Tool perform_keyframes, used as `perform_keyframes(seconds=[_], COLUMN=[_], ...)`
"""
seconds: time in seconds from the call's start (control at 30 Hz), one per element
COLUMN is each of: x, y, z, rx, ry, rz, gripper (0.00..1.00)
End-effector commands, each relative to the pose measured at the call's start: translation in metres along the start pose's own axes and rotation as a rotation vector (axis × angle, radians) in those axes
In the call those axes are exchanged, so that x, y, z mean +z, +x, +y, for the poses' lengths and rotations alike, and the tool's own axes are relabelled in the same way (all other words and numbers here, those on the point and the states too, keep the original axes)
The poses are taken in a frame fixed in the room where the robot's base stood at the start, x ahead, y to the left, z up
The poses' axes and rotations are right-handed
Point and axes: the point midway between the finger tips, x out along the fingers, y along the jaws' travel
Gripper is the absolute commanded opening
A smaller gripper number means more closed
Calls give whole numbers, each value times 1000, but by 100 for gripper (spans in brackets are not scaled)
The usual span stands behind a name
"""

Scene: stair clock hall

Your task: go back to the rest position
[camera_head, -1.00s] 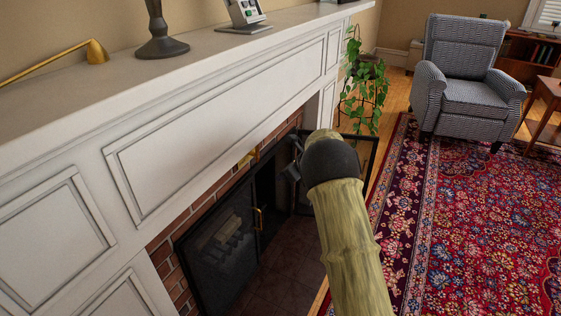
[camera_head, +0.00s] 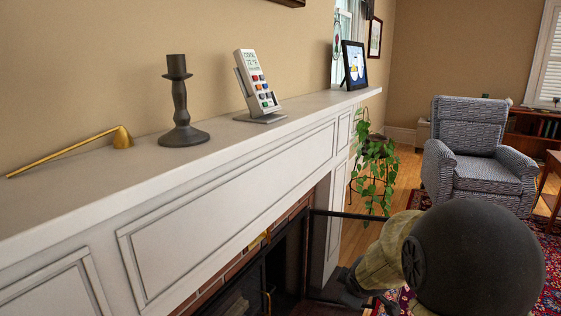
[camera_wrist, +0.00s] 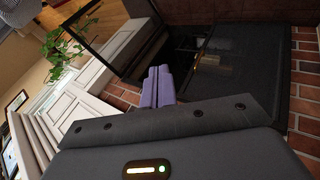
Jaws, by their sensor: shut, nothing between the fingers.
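My gripper (camera_wrist: 158,87) shows in the wrist view as two purple fingers pressed together, with nothing between them. It is in front of the fireplace, with the dark fireplace glass (camera_wrist: 225,60) and the brick surround (camera_wrist: 125,92) beyond the fingertips. In the head view my arm reaches in at the lower right, its big dark joint close to the camera. The fingertips cannot be made out clearly there.
The white mantel (camera_head: 250,135) carries a brass candle snuffer (camera_head: 85,150), a dark candlestick (camera_head: 181,105), a remote in a stand (camera_head: 256,85) and a framed picture (camera_head: 354,65). A fireplace door (camera_head: 340,214) stands open. A plant (camera_head: 374,170) and armchair (camera_head: 470,150) are beyond.

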Motion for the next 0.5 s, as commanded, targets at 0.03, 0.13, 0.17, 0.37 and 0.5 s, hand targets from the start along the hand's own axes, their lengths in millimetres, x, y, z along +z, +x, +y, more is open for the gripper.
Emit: perform_keyframes(seconds=[0.03,0.13,0.17,0.37,0.5], x=[13,36,41,66,78], y=[-15,-37,-43,-79,-102], z=[-20,-59,-69,-130,-166], rx=[-39,-113,-131,-225,-276], ry=[141,406,471,822,1020], rz=[-40,-127,-151,-295,-391], gripper=[0,0,0,0,0])
